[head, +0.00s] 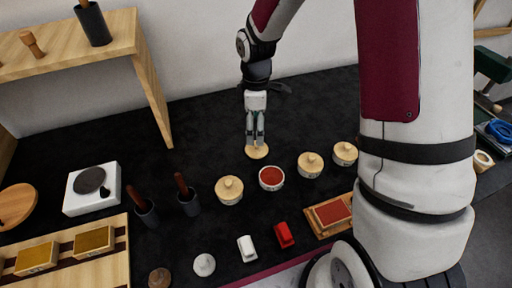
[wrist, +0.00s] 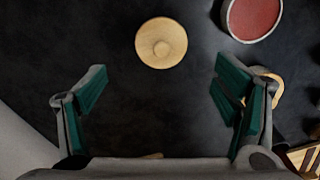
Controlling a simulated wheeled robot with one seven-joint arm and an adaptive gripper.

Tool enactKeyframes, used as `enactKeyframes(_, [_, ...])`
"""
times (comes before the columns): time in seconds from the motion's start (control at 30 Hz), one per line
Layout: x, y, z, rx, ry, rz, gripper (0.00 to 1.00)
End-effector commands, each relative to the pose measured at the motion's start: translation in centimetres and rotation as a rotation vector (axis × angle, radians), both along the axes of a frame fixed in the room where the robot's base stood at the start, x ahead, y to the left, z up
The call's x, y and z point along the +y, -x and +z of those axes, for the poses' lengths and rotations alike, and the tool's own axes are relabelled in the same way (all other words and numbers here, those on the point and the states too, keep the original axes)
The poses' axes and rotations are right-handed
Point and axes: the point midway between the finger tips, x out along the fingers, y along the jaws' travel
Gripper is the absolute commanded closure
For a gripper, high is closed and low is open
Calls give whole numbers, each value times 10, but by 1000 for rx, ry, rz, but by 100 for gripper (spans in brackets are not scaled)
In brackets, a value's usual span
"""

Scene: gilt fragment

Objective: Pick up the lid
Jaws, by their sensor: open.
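The lid (wrist: 161,43) is a round pale wooden disc with a small knob in its middle. It lies flat on the black mat, and in the head view (head: 257,152) it is behind the open jar of red paste. My gripper (head: 254,141) is above the lid in the head view, its fingertips hiding part of it. In the wrist view my gripper (wrist: 160,95) is open and empty, with the lid ahead of the fingers and centred between them. I cannot tell the exact height of the fingertips over the lid.
The open jar of red paste (head: 271,178) stands close to the lid; it also shows in the wrist view (wrist: 252,17). Lidded jars (head: 229,189) (head: 310,164) (head: 344,153) stand on both sides of it. Dark cups (head: 147,212) are at left. The mat (head: 195,130) behind is clear.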

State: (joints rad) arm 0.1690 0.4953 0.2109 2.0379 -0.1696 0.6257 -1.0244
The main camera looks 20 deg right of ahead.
Motion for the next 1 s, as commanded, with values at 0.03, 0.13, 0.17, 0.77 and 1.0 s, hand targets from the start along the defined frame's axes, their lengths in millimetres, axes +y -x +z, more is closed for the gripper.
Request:
enactKeyframes(0.03, [0, 0, -9, 3, 0, 0, 17])
enactKeyframes(0.13, [0, 0, -19, 1, 1, 0, 17])
enactKeyframes(0.17, [0, 0, -22, 1, 1, 0, 17])
enactKeyframes(0.77, [-1, 2, -77, -2, 1, -2, 17])
enactKeyframes(1.0, [-1, 2, -77, -2, 1, -2, 26])
